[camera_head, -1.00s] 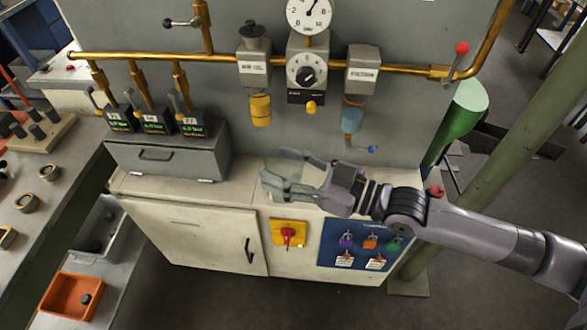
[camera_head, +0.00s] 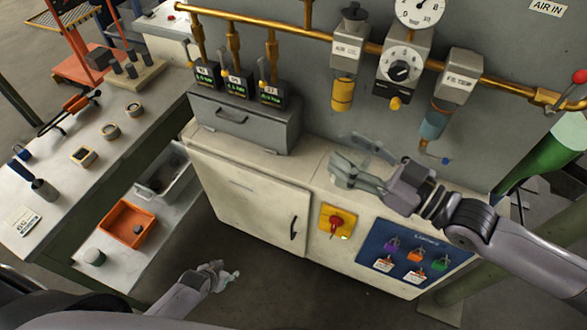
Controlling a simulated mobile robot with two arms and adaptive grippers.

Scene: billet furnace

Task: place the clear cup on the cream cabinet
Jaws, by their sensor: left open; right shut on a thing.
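The cream cabinet (camera_head: 240,200) stands against the grey panel, its pale top running to the right of a grey drawer box. My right gripper (camera_head: 352,160) is over that top, shut on the clear cup (camera_head: 358,154). The cup is see-through and hard to make out between the fingers. I cannot tell whether its base touches the cabinet top. My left gripper (camera_head: 222,278) is open and empty, low in front of the cabinet and apart from it.
The grey drawer box (camera_head: 245,120) takes up the left of the cabinet top, with black gauges on it. Filter bowls and a dial hang above. A bench (camera_head: 110,165) with small parts and an orange bin (camera_head: 128,228) are at left.

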